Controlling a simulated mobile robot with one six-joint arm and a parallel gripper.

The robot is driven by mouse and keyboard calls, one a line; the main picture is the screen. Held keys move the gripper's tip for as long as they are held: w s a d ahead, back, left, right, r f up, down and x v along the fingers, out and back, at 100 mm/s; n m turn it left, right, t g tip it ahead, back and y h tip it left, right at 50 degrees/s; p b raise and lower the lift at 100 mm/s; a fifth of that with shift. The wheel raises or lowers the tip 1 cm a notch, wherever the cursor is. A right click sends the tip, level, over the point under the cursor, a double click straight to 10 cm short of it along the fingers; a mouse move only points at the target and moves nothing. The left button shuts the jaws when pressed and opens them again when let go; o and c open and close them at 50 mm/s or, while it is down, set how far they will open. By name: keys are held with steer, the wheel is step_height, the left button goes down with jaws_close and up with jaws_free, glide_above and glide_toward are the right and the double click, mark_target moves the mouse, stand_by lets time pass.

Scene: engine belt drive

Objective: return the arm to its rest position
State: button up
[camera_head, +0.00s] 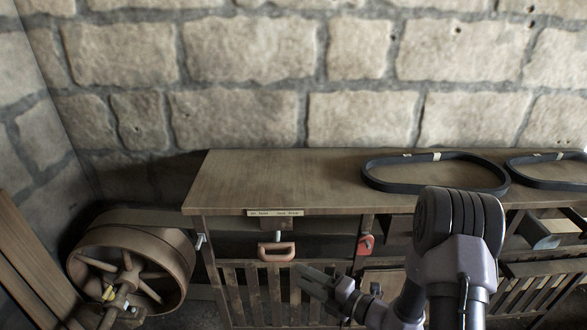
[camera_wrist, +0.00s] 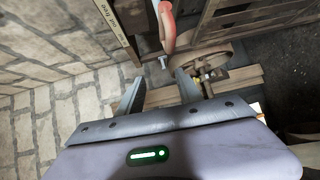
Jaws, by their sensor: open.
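My gripper (camera_head: 318,279) is in front of the wooden workbench in the head view, at the lower middle, with the arm reaching in from the lower right. In the wrist view my gripper (camera_wrist: 160,92) shows its two fingers apart, with nothing between them. A red handle (camera_head: 276,250) hangs below the bench's front edge, up and left of the gripper and apart from it. The handle also shows in the wrist view (camera_wrist: 167,25), beyond the fingers.
Two black belts (camera_head: 372,178) (camera_head: 513,172) lie on the bench top (camera_head: 270,178). A large spoked wheel (camera_head: 180,262) stands at the left. A red clamp-like part (camera_head: 366,244) is on the bench front. A stone wall (camera_head: 250,50) closes the back.

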steer(key=s+a+r+n+g+b, duration=0.1)
steer(key=s+a+r+n+g, duration=0.45)
steer(key=n, duration=0.45)
steer(key=s+a+r+n+g+b, duration=0.15)
steer(key=s+r+n+g, duration=0.25)
steer(key=s+r+n, duration=0.5)
steer(key=s+d+r+n+t+h, duration=0.1)
steer(key=s+d+n+h, duration=0.4)
steer(key=n, duration=0.5)
steer(key=s+d+r+n+t+h+b, duration=0.1)
steer(key=s+d+r+n+t+h, duration=0.1)
steer(key=n, duration=0.8)
steer(key=s+d+t+h, duration=0.1)
steer(key=s+d+h, duration=0.1)
steer(key=d+h, duration=0.1)
steer(key=shift+s+d+n+t+h, duration=0.3)
steer(key=shift+s+d+n+t, duration=0.1)
steer(key=shift+d, duration=0.35)
steer(key=shift+r, duration=0.1)
